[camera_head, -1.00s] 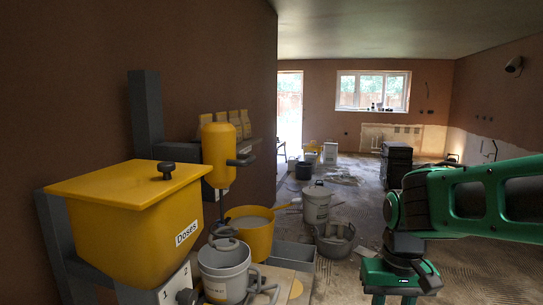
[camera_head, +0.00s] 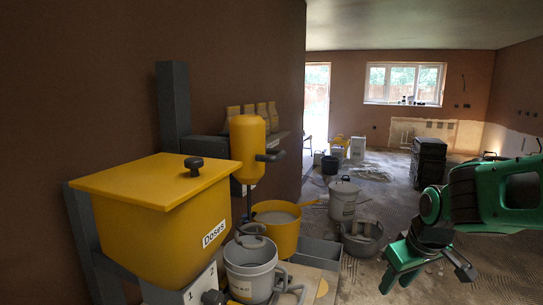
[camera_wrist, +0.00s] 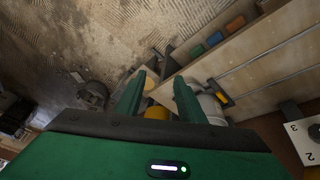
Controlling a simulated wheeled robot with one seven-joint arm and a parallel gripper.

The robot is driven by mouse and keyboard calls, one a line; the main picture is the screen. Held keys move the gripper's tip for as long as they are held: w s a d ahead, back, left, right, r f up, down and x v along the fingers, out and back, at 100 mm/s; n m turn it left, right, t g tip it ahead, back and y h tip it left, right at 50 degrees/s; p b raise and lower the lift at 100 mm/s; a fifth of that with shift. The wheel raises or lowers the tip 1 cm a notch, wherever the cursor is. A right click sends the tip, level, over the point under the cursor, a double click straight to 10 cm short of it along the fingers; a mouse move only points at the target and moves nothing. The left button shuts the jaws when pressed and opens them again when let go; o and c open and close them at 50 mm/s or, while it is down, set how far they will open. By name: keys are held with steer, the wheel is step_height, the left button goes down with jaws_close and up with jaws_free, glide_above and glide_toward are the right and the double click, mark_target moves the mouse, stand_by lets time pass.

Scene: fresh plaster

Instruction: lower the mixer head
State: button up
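The mixer head (camera_head: 248,140) is a yellow upright cylinder with a dark handle (camera_head: 270,156) sticking out to its right. It is held beside a grey column (camera_head: 172,105). A dark shaft (camera_head: 249,203) hangs below it toward the yellow bucket (camera_head: 284,236), which holds pale material; the shaft's lower end is hidden. My gripper (camera_head: 402,275) is green, well to the right of and lower than the mixer head. In the wrist view my gripper (camera_wrist: 158,95) shows two fingers apart with nothing held between them. The mixer head cannot be made out there.
A yellow lidded box (camera_head: 150,205) labelled "Doses" stands front left. A lidded bucket (camera_head: 343,200) and a grey tub (camera_head: 361,240) stand on the floor behind. Yellow bags (camera_head: 262,110) line a shelf.

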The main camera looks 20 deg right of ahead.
steer(key=w+a+r+n+t, duration=0.25)
steer(key=w+n+t, duration=0.2)
steer(key=w, duration=0.55)
steer(key=n+t+y, duration=0.4)
steer(key=n+t, duration=0.7)
steer(key=n, duration=0.3)
glide_toward(275, 152)
steer(key=shift+m, duration=0.25)
steer(key=x, duration=0.9)
steer(key=shift+w+a+r, duration=0.15)
steer(key=shift+w+a, duration=0.1)
